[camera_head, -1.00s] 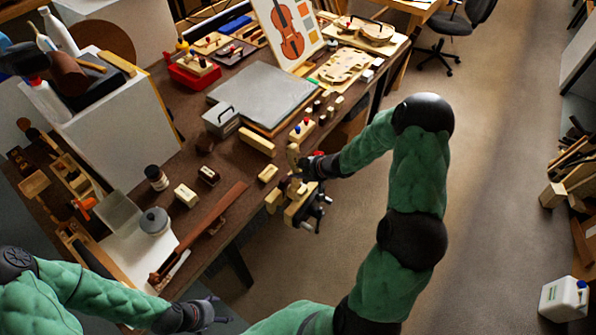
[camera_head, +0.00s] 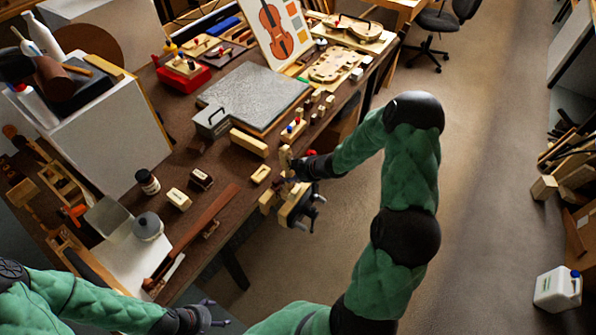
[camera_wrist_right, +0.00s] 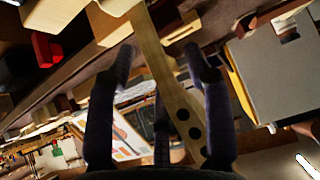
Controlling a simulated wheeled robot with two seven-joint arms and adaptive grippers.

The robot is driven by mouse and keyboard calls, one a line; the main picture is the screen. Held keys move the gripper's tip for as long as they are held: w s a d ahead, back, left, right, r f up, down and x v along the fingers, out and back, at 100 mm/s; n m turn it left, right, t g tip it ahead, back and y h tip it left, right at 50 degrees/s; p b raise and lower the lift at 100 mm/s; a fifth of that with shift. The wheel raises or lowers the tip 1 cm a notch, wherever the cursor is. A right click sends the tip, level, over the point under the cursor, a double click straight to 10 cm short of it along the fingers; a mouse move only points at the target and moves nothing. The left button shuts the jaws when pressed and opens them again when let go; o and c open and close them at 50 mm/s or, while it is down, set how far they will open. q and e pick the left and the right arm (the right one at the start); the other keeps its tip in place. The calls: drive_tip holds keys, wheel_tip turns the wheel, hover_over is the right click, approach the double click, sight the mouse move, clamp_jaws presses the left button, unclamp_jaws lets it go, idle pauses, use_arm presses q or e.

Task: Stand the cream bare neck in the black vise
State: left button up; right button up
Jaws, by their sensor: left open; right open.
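The cream bare neck (camera_head: 285,158) appears to stand upright at the vise by the table's front edge. In the right wrist view the neck (camera_wrist_right: 168,70) runs between my open fingers, its dark-holed end towards the palm. The vise (camera_head: 312,207), with black handles and cream wooden jaws, hangs at the table edge. How deep the neck sits in it is hidden. My right gripper (camera_head: 294,172) is open around the neck; contact cannot be told. My left gripper (camera_head: 214,316) is open and empty at the bottom, away from the vise.
A brown fingerboard-like strip (camera_head: 205,222), small wooden blocks (camera_head: 249,143) and a grey slab (camera_head: 253,95) lie on the bench near the vise. A dark jar (camera_head: 147,182) stands further left.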

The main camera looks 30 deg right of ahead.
drive_tip(key=v, duration=1.1)
drive_tip(key=shift+s+r, duration=0.2)
drive_tip(key=shift+s, duration=0.05)
